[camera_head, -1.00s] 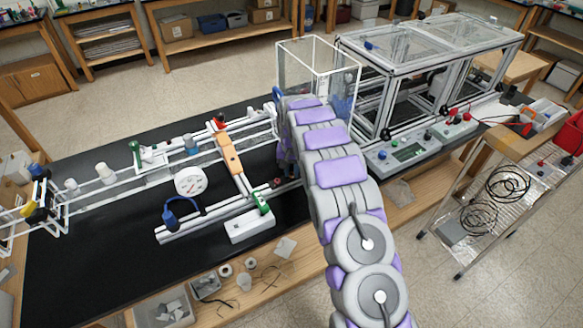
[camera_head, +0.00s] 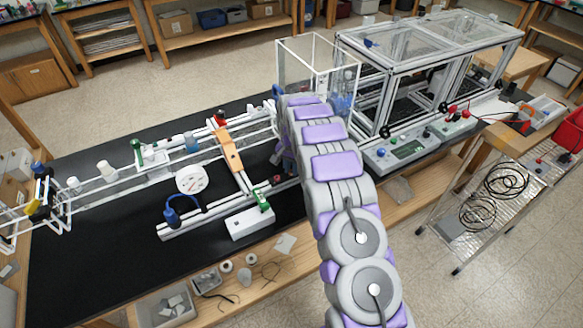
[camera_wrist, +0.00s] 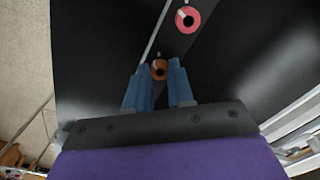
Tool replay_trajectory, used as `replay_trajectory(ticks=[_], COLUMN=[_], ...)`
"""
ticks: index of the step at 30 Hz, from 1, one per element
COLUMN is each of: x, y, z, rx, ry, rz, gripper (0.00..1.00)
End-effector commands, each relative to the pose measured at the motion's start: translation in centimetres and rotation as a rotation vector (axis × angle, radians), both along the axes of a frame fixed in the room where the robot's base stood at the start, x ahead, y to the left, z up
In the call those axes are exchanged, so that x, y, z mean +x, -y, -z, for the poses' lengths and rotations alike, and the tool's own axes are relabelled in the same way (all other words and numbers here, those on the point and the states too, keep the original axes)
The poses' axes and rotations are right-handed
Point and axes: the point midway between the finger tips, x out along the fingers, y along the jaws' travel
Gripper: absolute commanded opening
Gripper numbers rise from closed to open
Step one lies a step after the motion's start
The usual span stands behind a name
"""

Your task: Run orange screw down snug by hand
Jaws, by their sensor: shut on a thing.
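The orange screw (camera_wrist: 158,69) shows in the wrist view as a round orange head with a dark centre, at the near end of a dark plate (camera_wrist: 170,47). My gripper (camera_wrist: 160,76) has its two blue fingers on either side of the screw head and is shut on it. How deep the screw sits cannot be told. In the head view my arm hides the screw and the fingers.
A red round knob (camera_wrist: 187,19) sits farther along the plate.

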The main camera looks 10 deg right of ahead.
Motion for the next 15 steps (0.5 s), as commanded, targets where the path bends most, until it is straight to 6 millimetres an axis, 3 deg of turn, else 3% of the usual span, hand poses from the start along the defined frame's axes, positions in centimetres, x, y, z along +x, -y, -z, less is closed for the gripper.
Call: replay_trajectory(ticks=[4,5,12,15], x=[0.27,0.27,0.20,0.18], y=[-0.09,-0.09,-0.05,-0.03], z=[-0.35,-0.35,-0.14,-0.09], rx=[0.001,0.001,0.001,0.000], ry=[0.009,0.009,0.004,0.004], rz=[-0.002,-0.002,-0.002,-0.002], gripper=[0.00,0.24,0.47,0.49])
